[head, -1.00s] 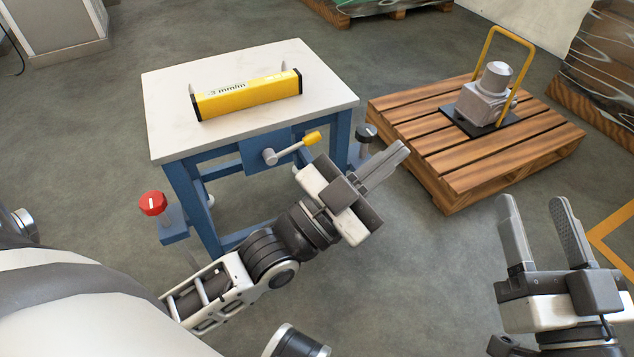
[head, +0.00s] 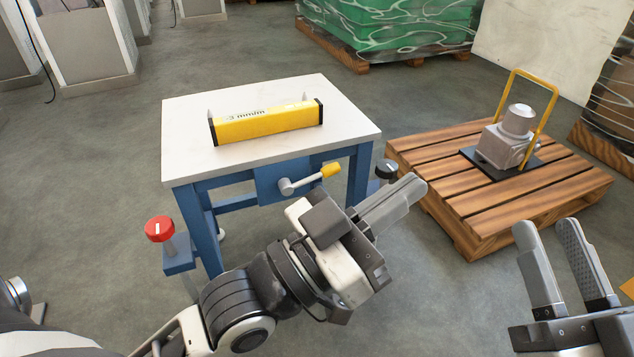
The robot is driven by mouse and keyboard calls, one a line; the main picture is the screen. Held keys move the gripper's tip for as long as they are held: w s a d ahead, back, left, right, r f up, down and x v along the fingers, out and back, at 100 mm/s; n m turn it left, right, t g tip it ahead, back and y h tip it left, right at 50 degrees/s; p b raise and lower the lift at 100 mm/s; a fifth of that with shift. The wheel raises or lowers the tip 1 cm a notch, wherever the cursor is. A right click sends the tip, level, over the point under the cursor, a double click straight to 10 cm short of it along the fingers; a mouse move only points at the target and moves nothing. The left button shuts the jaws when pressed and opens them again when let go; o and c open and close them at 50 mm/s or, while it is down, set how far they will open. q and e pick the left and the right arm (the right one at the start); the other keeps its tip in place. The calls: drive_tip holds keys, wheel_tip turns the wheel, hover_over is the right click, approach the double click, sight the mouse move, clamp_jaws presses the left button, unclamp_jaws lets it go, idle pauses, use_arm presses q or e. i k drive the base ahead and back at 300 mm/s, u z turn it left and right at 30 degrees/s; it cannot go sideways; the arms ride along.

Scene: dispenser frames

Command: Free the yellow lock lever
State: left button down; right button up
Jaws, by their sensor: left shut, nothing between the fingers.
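The lock lever (head: 310,181) is a grey arm with a yellow tip (head: 330,171), on a blue plate (head: 268,184) at the front of the blue table. It points right and slightly up. My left gripper (head: 417,188) is shut and empty, to the right of and below the lever, apart from it in the picture. My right gripper (head: 548,228) is open and empty at the lower right, far from the lever.
A red knob (head: 160,229) and a black knob (head: 386,169) sit at the table's sides. A wooden pallet (head: 480,216) at right carries a grey machine part (head: 507,140) with a yellow handle. Floor is clear between.

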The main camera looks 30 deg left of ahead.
sight(284, 185)
drive_tip(key=u, duration=2.25)
drive_tip(key=k, duration=1.05)
drive_tip(key=z, duration=1.7)
drive_tip(key=i, duration=0.5)
drive_tip(key=u, duration=0.05)
